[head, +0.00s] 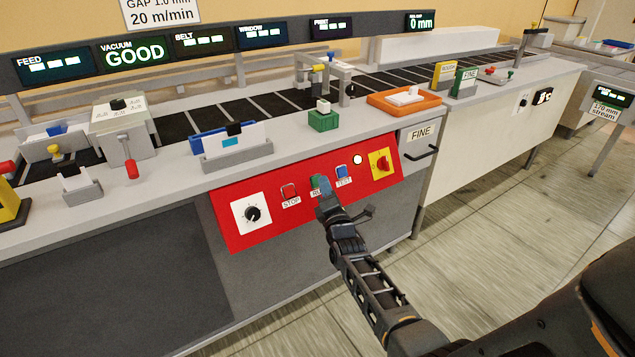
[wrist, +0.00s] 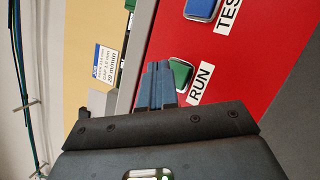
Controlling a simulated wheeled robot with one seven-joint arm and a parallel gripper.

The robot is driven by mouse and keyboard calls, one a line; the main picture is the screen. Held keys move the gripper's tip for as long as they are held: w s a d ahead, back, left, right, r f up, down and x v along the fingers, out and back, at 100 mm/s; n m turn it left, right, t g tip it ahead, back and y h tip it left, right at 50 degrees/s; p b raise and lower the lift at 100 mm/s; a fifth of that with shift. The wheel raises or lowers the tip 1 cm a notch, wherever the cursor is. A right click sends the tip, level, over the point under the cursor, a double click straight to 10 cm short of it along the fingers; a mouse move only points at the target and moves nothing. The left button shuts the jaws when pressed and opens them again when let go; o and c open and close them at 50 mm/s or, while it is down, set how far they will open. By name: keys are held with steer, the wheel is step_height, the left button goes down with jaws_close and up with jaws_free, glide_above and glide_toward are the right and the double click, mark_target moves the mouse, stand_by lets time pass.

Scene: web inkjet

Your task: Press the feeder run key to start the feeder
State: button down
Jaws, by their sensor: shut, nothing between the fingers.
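The green run key (head: 316,181) is on the red control panel (head: 226,198) in the head view, partly hidden behind my gripper. My gripper (head: 323,190) is shut and empty, with its tips right in front of the panel at the run key. In the wrist view the green key (wrist: 181,73) shows beside the shut fingertips of my gripper (wrist: 158,68), with the RUN label (wrist: 201,83) next to it. I cannot tell whether the tips touch the key. The FEED display (head: 53,65) shows bars.
A red STOP key (head: 288,191) is left of the run key, and a blue TEST key (head: 342,171) is close on its right. A black dial (head: 252,213) and a red-yellow switch (head: 382,163) sit at the panel's ends. A handle (head: 421,153) sticks out to the right.

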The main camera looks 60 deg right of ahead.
steer(key=shift+w+f, duration=0.1)
steer(key=shift+w+d+f+b, duration=0.1)
steer(key=shift+w+d+b, duration=0.15)
steer(key=shift+b, duration=0.15)
steer(key=shift+w+d+f+b, duration=0.2)
steer(key=shift+w+b, duration=0.1)
steer(key=shift+b, duration=0.1)
stand_by(0.6)
steer(key=shift+s+a, duration=0.1)
stand_by(0.3)
steer(key=shift+s+a+r+p, duration=0.4)
steer(key=shift+s+p, duration=0.15)
steer(key=shift+p, duration=0.15)
steer(key=s+p, duration=0.1)
steer(key=s+a+r+p, duration=0.2)
steer(key=p, duration=0.1)
steer(key=shift+s+a+r, duration=0.1)
steer(key=shift+s+r, duration=0.1)
steer(key=shift+s, duration=0.15)
